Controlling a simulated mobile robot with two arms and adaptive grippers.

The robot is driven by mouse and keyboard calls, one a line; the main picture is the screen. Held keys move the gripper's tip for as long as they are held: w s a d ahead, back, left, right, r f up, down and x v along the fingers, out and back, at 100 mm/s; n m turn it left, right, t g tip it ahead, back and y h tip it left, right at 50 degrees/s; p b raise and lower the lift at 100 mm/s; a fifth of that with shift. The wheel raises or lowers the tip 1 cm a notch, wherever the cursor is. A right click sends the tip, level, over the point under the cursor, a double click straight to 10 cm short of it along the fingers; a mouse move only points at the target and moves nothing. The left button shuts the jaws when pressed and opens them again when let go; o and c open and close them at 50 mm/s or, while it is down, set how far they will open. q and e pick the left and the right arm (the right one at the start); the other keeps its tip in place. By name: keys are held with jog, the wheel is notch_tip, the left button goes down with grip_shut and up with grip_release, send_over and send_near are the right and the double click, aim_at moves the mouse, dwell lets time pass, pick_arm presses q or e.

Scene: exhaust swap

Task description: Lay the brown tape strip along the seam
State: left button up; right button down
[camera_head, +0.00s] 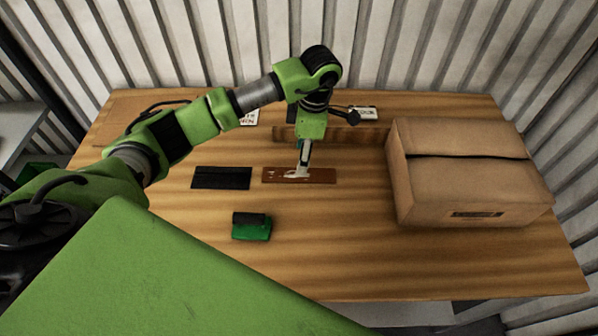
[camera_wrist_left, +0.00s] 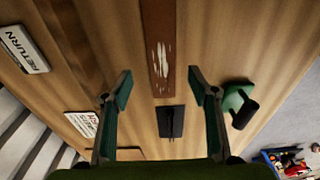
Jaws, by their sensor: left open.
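A brown strip (camera_head: 326,176) with whitish streaks lies flat on the table, left of the cardboard box; it also shows in the left wrist view (camera_wrist_left: 158,20). The closed-flap box (camera_head: 420,195) has a dark seam (camera_head: 470,156) running across its top, with no strip on it. My left gripper (camera_head: 303,168) points down above the brown strip in the head view; whether it touches cannot be told. In the wrist view its fingers (camera_wrist_left: 160,75) are wide apart with nothing between them. My right gripper is not in view.
A black pad (camera_head: 221,178) lies left of the strip. A green and black dispenser-like object (camera_head: 252,228) stands nearer the front. White cards (camera_head: 366,113) (camera_wrist_left: 82,123) lie at the back, one reading RETURN (camera_wrist_left: 22,48). The table's front middle (camera_head: 340,250) is clear.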

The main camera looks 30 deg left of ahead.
pick_arm(q)
jog(key=shift+s+f+p, duration=0.25)
jog(key=shift+f+p, duration=0.55)
jog(key=shift+f, duration=0.2)
notch_tip(320, 180, down, 3)
jog(key=shift+a+f+p, duration=0.1)
jog(key=shift+f+p, duration=0.1)
jog(key=shift+p, duration=0.35)
jog(key=shift+f, duration=0.15)
jog(key=c, duration=1.1)
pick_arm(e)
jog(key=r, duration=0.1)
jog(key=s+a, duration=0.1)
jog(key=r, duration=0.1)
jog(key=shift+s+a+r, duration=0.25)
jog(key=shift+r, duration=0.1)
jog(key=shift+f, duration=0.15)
